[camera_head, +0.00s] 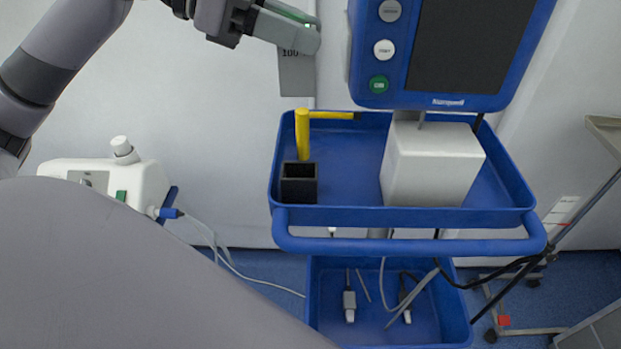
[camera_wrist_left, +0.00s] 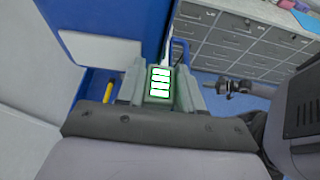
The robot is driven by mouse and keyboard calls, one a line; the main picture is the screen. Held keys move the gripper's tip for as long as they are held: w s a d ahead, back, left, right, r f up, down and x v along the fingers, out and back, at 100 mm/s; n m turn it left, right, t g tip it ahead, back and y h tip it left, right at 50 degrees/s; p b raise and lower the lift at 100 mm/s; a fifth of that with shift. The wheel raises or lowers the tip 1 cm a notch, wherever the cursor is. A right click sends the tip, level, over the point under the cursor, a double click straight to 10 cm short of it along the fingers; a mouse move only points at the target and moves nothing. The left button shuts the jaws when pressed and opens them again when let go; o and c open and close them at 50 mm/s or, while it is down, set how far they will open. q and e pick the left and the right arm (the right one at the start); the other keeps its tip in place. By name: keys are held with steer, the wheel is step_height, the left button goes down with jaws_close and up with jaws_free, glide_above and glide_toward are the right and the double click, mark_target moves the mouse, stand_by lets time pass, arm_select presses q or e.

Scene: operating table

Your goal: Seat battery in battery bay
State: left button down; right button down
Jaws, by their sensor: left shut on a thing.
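My left gripper (camera_head: 312,36) comes in from the upper left in the head view. It is shut on a grey block marked "100", the battery (camera_head: 296,76), which hangs down from the fingers in front of the pale wall. In the left wrist view, a grey-green body with lit green-edged white bars (camera_wrist_left: 160,82) shows between the fingers. A small open-topped black box, perhaps the battery bay (camera_head: 298,188), stands at the left of the blue tray, lower than the battery and apart from it. My right gripper is not in view.
The blue tray (camera_head: 400,216) also holds a yellow-handled tool (camera_head: 303,135) beside the black box and a white box (camera_head: 430,165). A blue-framed monitor (camera_head: 440,102) stands above, just right of the battery. A white device (camera_head: 105,180) is at the left.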

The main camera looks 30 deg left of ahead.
arm_select(q)
step_height(320, 180, down, 20)
steer(key=b, duration=0.5)
steer(key=shift+r, duration=0.2)
steer(key=shift+f, duration=0.1)
steer(key=c, duration=0.7)
jaws_free()
steer(key=shift+f, duration=0.1)
steer(key=shift+c, duration=0.2)
